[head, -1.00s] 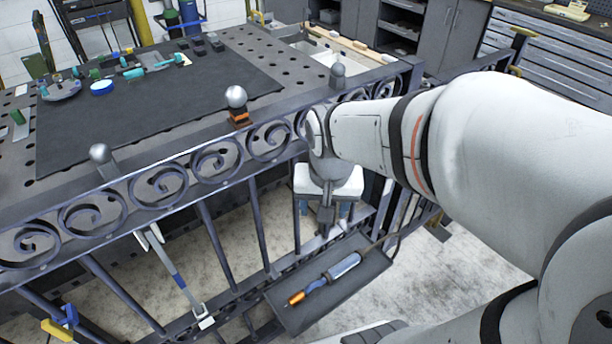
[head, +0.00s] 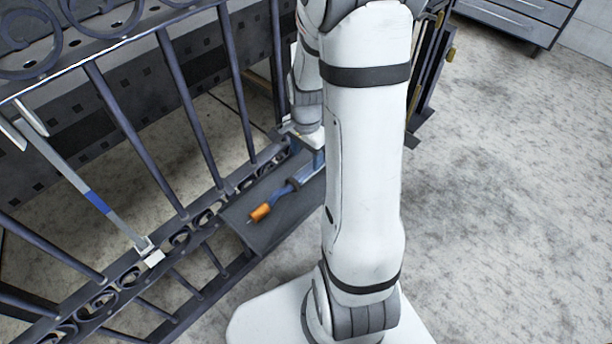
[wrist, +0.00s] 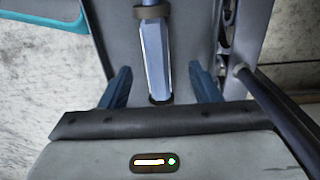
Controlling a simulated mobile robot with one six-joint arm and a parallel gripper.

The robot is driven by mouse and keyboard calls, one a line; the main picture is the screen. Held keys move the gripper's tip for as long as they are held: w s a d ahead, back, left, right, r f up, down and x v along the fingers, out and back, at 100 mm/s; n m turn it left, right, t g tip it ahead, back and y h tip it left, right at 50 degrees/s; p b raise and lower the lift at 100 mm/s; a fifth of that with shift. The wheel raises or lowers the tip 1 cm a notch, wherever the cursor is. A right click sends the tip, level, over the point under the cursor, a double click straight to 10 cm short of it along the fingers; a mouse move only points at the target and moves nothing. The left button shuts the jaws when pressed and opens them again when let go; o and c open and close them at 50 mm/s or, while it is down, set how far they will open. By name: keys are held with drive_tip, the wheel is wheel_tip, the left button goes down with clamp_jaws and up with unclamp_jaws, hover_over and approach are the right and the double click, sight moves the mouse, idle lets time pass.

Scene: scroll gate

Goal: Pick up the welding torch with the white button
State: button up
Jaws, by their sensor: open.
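The welding torch (head: 284,190) lies on a dark tray (head: 254,235) low on the gate, its orange tip toward the lower left. My arm hides its rear part in the head view. In the wrist view the blue-grey torch handle (wrist: 155,55) runs down between the fingers of my gripper (wrist: 162,82). The gripper is open, with a finger on each side of the handle and gaps visible at both sides. A dark collar crosses the handle near the top. I cannot make out a white button in either view.
The scrollwork gate (head: 181,130) stands upright behind the tray, its bars close to my arm. A clamp (head: 95,200) hangs on the gate at the left. In the wrist view a dark bar (wrist: 280,115) runs close on the right. The floor (head: 500,200) at right is clear.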

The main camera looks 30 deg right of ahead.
sight(305, 169)
drive_tip(key=f+b, duration=0.1)
drive_tip(key=f, duration=0.1)
drive_tip(key=f+b, duration=0.1)
drive_tip(key=f, duration=0.2)
drive_tip(key=shift+s+a+f+b, duration=0.15)
drive_tip(key=shift+a+f+b, duration=0.05)
drive_tip(key=shift+f+b, duration=0.1)
drive_tip(key=shift+r, duration=0.1)
drive_tip(key=c, duration=1.2)
